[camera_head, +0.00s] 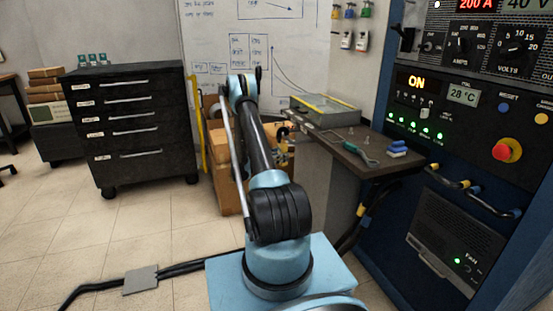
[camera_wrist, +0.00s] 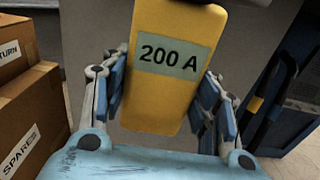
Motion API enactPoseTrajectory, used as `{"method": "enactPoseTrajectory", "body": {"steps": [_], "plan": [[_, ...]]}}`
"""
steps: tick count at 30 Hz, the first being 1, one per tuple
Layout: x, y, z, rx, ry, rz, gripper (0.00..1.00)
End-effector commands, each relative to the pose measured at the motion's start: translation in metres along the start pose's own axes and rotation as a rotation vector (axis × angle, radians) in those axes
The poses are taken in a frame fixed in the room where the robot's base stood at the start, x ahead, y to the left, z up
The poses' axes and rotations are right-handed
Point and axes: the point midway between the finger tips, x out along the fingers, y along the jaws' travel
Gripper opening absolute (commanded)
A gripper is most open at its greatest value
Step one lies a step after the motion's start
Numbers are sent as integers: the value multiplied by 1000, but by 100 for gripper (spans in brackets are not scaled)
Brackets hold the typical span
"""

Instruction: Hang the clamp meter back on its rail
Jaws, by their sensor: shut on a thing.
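The clamp meter (camera_wrist: 160,104) is a yellow body with a grey-green display reading 200 A; it fills the middle of the wrist view, slightly tilted. My gripper (camera_wrist: 167,78) is shut on it, with one blue-padded finger against each side. The meter's upper end is cut off by the picture edge. In the head view my arm reaches toward the left end of the bench, and the gripper and meter are mostly hidden behind the arm. I cannot make out the rail for certain in either view.
A control cabinet (camera_head: 480,110) stands at right. Cardboard boxes (camera_wrist: 27,100) lie close left of my gripper. A drawer chest (camera_head: 135,125) stands left.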

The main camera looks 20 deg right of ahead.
Motion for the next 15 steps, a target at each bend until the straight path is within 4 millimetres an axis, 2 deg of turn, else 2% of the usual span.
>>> {"method": "enactPoseTrajectory", "body": {"steps": [12,15], "plan": [[24,0,0,0,-1,-1,22],[24,0,-5,0,0,0,22]]}}
